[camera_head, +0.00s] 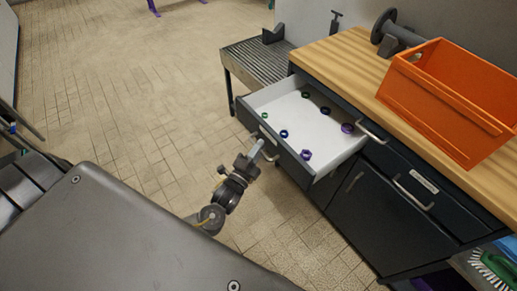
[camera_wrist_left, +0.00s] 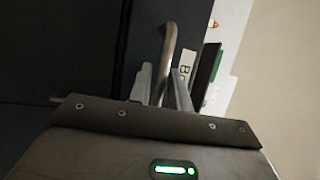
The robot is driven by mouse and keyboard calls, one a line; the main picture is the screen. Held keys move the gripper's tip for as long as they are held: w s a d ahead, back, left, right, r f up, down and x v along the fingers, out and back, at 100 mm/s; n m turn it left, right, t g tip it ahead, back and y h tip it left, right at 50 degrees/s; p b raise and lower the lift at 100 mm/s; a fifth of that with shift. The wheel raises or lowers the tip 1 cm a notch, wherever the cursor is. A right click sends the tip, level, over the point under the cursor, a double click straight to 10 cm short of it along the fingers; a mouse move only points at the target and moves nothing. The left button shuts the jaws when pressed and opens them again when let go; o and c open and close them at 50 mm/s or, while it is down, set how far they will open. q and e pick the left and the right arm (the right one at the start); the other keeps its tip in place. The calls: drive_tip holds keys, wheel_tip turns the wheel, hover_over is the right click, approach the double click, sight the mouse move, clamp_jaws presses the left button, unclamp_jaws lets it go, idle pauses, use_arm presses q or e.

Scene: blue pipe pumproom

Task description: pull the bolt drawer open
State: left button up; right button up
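The bolt drawer (camera_head: 299,175) is pulled well out of the workbench cabinet, with its white inside (camera_head: 300,128) showing and several dark, green, blue and purple nuts lying in it. My left gripper (camera_head: 257,149) is at the drawer's front face, near its left end. In the left wrist view the grey bar handle (camera_wrist_left: 168,45) runs between the two fingers (camera_wrist_left: 164,88), which sit close on either side of it. A label with a letter B (camera_wrist_left: 184,72) shows beside the handle. My right gripper is in neither view.
An orange bin (camera_head: 450,100) stands on the wooden worktop (camera_head: 345,62). A closed drawer with a handle (camera_head: 413,193) and a cupboard are to the right. A grey metal grate stand (camera_head: 258,62) is behind.

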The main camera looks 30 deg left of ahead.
use_arm(q)
drive_tip(key=s+f, duration=0.2)
drive_tip(key=s, duration=0.8)
drive_tip(key=shift+s+a+b, duration=0.3)
drive_tip(key=shift+b, duration=0.15)
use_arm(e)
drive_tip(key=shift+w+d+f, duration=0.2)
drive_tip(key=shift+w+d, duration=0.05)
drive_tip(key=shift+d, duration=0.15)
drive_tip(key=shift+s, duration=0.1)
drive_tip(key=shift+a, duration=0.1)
